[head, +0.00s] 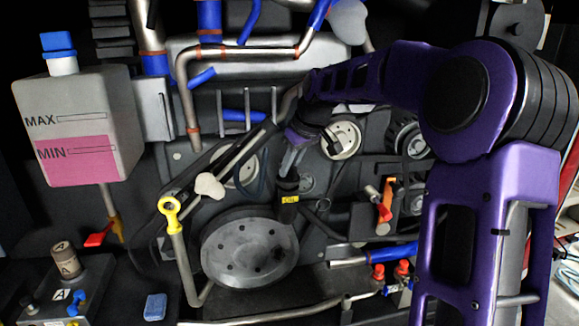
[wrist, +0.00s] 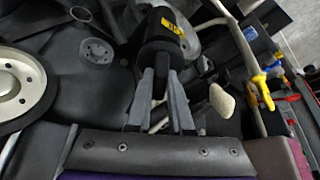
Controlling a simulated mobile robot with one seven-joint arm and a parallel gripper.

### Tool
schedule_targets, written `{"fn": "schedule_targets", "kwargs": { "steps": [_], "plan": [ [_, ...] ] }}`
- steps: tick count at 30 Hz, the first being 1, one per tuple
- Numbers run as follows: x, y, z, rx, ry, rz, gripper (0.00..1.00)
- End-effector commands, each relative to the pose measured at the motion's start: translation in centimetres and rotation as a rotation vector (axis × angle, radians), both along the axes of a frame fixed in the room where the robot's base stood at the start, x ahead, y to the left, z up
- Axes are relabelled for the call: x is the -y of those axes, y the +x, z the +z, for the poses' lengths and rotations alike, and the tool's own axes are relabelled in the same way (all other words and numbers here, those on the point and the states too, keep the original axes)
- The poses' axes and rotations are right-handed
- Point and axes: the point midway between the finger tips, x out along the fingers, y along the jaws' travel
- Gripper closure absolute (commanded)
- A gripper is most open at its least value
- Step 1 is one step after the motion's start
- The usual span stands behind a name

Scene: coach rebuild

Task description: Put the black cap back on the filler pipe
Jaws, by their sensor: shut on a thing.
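The black cap (head: 287,186) has a yellow label and hangs below my gripper (head: 292,160) near the middle of the head view. In the wrist view the cap (wrist: 157,27) is beyond the fingertips, and my gripper (wrist: 161,80) is shut on its narrow black stem. The likely filler pipe (head: 182,255) is a beige tube with a yellow ring-shaped top (head: 170,207), to the left of and a little lower than the cap. The yellow top (wrist: 262,88) also shows at the right of the wrist view. The cap is apart from it. The cap's underside is hidden.
A pale rounded knob (head: 209,186) stands between cap and yellow top; it shows in the wrist view (wrist: 221,101). A large grey disc (head: 250,250) lies below the cap. A white tank (head: 85,105) is at upper left. Pipes and pulleys crowd the engine behind.

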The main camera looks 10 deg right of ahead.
Motion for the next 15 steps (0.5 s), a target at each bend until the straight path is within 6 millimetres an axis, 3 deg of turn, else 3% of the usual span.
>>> {"fn": "schedule_targets", "kwargs": {
  "steps": [15],
  "plan": [
    [-0.01,-0.01,-0.89,0.0,0.0,0.0,1.0]
  ]
}}
